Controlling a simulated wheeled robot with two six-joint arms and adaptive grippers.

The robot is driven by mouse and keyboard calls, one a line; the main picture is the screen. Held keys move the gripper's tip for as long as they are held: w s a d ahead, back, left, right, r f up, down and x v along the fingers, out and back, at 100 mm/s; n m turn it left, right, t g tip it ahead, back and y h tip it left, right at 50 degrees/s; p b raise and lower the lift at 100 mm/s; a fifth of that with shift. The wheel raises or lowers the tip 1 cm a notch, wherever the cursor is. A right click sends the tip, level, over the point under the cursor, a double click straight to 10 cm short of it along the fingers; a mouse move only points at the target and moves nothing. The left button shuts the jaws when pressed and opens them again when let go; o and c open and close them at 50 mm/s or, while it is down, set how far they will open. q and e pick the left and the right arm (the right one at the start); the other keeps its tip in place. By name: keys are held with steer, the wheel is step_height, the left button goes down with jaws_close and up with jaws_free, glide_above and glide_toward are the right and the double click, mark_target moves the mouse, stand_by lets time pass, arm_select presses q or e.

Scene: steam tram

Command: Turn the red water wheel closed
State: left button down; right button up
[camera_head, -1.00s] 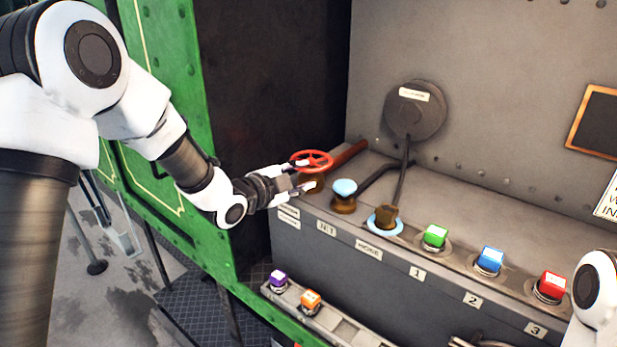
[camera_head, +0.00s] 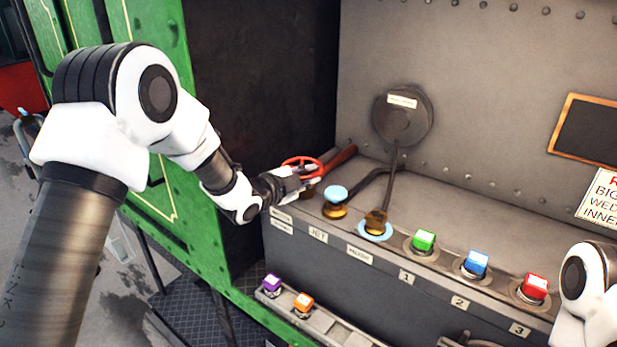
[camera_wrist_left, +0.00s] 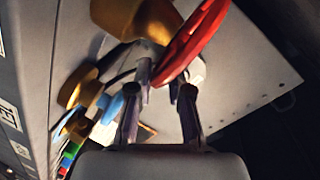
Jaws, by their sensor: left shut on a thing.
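The red water wheel (camera_head: 302,160) sits at the left end of the grey console, by the dark wall. My left gripper (camera_head: 303,181) reaches it from the left and is shut on its rim. In the left wrist view the red wheel (camera_wrist_left: 203,32) runs between the two fingers of the left gripper (camera_wrist_left: 168,84). A brown-gold fitting (camera_wrist_left: 138,18) shows beside the wheel there. The far part of the rim is cut off by the picture edge. My right gripper is out of view; only part of my right arm shows at lower right.
A blue-topped brass knob (camera_head: 335,194) stands just right of the wheel. A lever (camera_head: 393,180) rises behind the blue-ringed fitting. Green (camera_head: 424,240), blue (camera_head: 475,262) and red (camera_head: 535,286) cubes sit along the console. Purple (camera_head: 272,282) and orange (camera_head: 303,301) cubes sit on a lower ledge.

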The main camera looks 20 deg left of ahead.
arm_select(q)
steer(key=shift+s+f+m, duration=0.15)
steer(key=shift+f+m, duration=0.15)
steer(key=shift+f, duration=0.05)
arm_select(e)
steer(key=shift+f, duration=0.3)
arm_select(q)
steer(key=shift+f, duration=0.1)
steer(key=c, duration=1.2)
jaws_free()
steer(key=shift+a+h, duration=0.1)
steer(key=shift+h, duration=0.2)
steer(key=shift+s+a+r, duration=0.25)
steer(key=shift+s+r, duration=0.05)
steer(key=shift+s, duration=0.05)
steer(key=v, duration=1.1)
